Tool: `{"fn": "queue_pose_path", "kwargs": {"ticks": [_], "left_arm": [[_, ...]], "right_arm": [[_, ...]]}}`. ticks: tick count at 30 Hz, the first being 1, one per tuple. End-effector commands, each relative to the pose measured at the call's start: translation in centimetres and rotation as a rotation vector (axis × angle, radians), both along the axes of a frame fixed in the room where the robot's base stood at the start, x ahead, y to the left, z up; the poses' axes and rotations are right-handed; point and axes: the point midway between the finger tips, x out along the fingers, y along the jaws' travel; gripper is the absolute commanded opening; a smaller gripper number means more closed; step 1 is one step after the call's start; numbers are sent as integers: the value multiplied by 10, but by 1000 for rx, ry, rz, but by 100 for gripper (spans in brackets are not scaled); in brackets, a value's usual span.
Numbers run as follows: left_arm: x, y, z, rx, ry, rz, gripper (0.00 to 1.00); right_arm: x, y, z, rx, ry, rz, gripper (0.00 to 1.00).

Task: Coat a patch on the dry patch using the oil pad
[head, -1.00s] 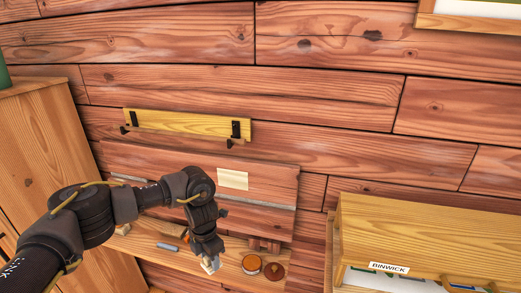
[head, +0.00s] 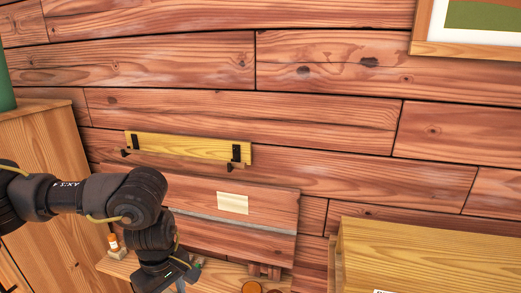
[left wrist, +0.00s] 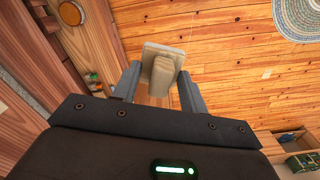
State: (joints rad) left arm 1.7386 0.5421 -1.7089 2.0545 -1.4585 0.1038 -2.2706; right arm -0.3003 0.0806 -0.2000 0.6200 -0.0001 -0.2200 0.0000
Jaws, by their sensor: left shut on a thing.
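The dry patch (head: 233,203) is a pale rectangle on the reddish wood panel (head: 268,212) on the wall in the head view. My left gripper (head: 181,287) is at the bottom of the head view, below and left of the patch and apart from it. In the left wrist view my left gripper (left wrist: 156,88) is shut on the oil pad (left wrist: 163,50), a beige block with a grip between the fingers. The pad is hidden or cut off in the head view. My right gripper is not in view.
A shelf (head: 119,264) runs below the panel, with an orange-and-white item (head: 114,243) at left and round tins (head: 251,287) at the bottom edge. A yellow rail with black hooks (head: 188,148) is above. A wooden box unit (head: 420,245) stands right, a cabinet (head: 45,180) left.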

Motion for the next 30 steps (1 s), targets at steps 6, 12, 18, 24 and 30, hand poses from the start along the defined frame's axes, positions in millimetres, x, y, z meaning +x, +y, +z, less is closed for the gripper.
{"fn": "queue_pose_path", "kwargs": {"ticks": [6, 12, 18, 24, 30], "left_arm": [[-11, 19, -20, 0, 0, -37, 25], [-11, 19, -54, 0, 0, -35, 25], [-10, 19, -101, 0, 0, -34, 25], [-10, 18, -134, 0, -1, -34, 25], [-10, 18, -144, 0, -1, -34, 25]], "right_arm": [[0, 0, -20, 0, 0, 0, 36], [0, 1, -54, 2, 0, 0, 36], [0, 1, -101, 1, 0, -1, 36], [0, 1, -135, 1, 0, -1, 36], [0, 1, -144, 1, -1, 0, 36]]}}
